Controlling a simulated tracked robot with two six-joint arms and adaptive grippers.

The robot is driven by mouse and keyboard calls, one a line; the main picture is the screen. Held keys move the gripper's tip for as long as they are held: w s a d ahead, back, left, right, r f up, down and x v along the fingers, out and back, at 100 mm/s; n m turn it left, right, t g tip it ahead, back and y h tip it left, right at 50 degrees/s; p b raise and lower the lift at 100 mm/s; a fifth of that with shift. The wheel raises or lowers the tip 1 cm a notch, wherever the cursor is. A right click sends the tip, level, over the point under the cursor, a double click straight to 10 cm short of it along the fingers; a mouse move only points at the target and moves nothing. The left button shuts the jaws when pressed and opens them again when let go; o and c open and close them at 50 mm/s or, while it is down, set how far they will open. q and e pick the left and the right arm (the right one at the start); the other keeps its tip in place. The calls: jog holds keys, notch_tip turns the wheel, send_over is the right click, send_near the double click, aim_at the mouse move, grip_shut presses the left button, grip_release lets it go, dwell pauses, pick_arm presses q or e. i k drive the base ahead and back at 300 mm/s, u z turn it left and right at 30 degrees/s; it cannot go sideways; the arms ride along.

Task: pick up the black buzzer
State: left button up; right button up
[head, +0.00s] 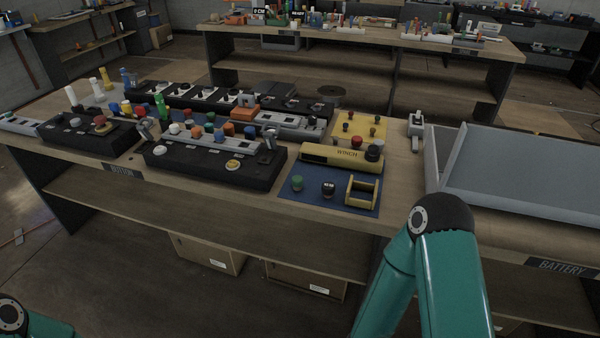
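A small round black piece with white lettering (328,188) stands on the blue mat (311,202) at the near edge of the bench. It may be the black buzzer, but its lettering is too small to read. A green-topped button (297,183) stands to its left and a yellow open bracket (362,190) to its right. A flat black disc (331,91) lies further back on the bench. Parts of both my arms show at the bottom, but neither gripper is in view. Nothing touches the black piece.
Black button boxes (215,165) with coloured caps fill the bench's left. A large grey tray (520,172) takes up the right. My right arm's elbow rises at the bench's front edge, right of the mat.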

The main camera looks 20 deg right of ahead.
aim_at(328, 188)
jog(key=z, duration=0.1)
jog(key=i, duration=0.9)
jog(key=z, duration=0.55)
